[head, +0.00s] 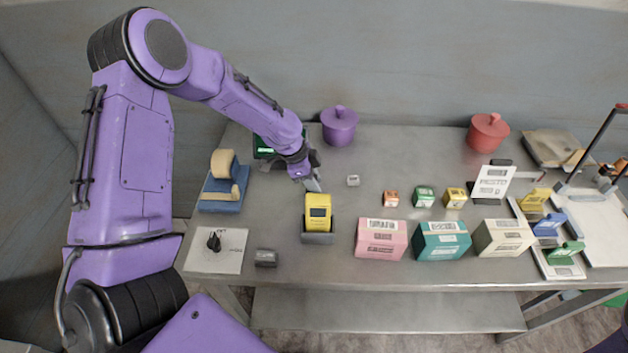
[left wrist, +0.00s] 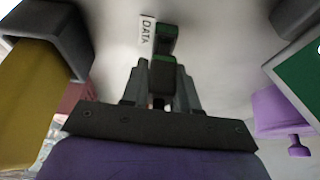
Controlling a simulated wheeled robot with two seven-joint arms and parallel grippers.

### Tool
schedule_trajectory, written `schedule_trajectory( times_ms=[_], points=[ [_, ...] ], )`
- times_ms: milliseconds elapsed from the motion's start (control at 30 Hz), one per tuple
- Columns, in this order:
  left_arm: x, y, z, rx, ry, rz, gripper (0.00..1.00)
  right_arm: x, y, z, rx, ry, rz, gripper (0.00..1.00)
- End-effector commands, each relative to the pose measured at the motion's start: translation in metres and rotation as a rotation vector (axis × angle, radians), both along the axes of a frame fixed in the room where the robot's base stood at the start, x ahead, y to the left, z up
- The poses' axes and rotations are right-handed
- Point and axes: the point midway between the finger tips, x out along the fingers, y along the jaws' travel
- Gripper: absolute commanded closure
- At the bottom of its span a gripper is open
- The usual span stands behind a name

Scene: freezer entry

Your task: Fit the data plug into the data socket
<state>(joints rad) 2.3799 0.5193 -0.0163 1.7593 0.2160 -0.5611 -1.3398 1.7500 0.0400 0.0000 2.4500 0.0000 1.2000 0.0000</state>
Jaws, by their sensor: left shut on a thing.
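My left gripper (head: 314,186) reaches down just behind the yellow device (head: 318,210). In the left wrist view its fingers (left wrist: 160,98) are shut on a dark plug (left wrist: 162,76) with a green edge. Straight beyond the plug is a dark block with a green edge, which looks like the data socket (left wrist: 167,38), beside a white DATA label (left wrist: 147,31). The plug is lined up with the socket and very close to it; I cannot tell whether they touch. In the head view the plug and socket are hidden or too small to make out. My right gripper is not in view.
The yellow device stands in a grey cradle (head: 318,238). A dark green unit (head: 264,150) is partly behind my left arm. A purple pot (head: 339,125) stands at the back, a tape dispenser (head: 222,190) at left. Small boxes and cartons (head: 381,240) fill the middle right.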

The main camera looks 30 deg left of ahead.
Motion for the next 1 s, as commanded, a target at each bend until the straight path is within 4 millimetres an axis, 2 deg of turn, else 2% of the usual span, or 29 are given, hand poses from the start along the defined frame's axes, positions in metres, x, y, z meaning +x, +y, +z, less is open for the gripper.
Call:
schedule_trajectory(
  times_ms=[933,967,1000],
  points=[
    [0.000,0.000,-0.022,-0.001,-0.001,0.000,1.00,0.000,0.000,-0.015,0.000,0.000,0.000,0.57],
    [0.000,0.000,-0.022,-0.001,-0.001,0.000,0.67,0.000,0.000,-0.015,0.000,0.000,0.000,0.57],
    [0.000,0.000,-0.021,-0.001,-0.001,0.000,0.54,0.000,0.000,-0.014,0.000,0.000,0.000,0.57]
  ],
)
